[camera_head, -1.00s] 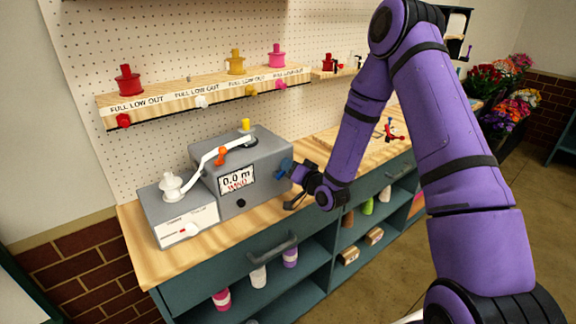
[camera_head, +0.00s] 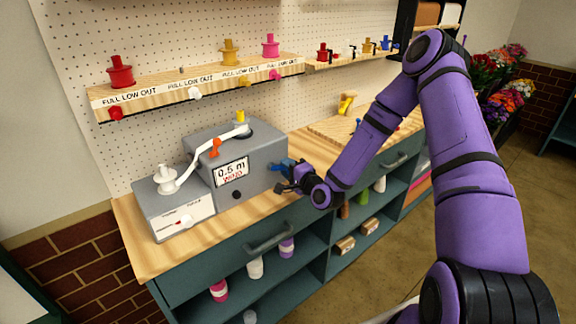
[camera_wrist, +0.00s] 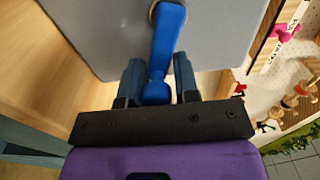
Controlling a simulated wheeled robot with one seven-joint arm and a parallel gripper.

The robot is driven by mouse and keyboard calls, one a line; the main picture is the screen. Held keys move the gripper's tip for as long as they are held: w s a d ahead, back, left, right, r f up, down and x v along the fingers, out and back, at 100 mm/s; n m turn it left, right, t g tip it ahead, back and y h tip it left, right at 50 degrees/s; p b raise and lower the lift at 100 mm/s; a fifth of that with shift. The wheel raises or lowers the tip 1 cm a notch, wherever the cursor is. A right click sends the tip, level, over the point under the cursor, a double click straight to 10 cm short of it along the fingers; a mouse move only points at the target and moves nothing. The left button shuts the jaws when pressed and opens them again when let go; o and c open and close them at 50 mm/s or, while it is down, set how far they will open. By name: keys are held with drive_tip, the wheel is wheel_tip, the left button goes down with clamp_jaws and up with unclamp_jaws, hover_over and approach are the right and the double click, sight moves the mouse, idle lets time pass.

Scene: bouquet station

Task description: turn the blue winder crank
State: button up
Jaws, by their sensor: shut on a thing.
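The grey winder box (camera_head: 240,165) stands on the wooden bench, and its display reads 0.5 m with red lettering below. The blue crank (camera_head: 286,163) sits on the box's right side. In the wrist view the blue crank (camera_wrist: 166,45) hangs from its hub near the top of the picture, its handle end between my two fingers. My gripper (camera_wrist: 158,85) is shut on that handle end. It also shows beside the box in the head view (camera_head: 287,178). A white ribbon (camera_head: 205,156) runs from a white spool (camera_head: 168,178) past an orange part to the top of the winder.
A grey-and-white unit (camera_head: 173,213) stands left of the winder. Above, a shelf (camera_head: 205,80) holds coloured spools. A drawer handle (camera_head: 268,237) juts from the bench front. Open shelves below hold several small items. The floor at right is clear.

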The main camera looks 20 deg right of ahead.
drive_tip(key=shift+s+a+f+m, duration=0.15)
drive_tip(key=shift+f+m, duration=0.25)
drive_tip(key=shift+m, duration=0.3)
drive_tip(key=o, duration=0.8)
drive_tip(key=shift+a, duration=0.1)
drive_tip(key=shift+o, duration=0.2)
drive_tip(key=v, duration=1)
drive_tip(key=shift+s, duration=0.35)
drive_tip(key=shift+r, duration=0.1)
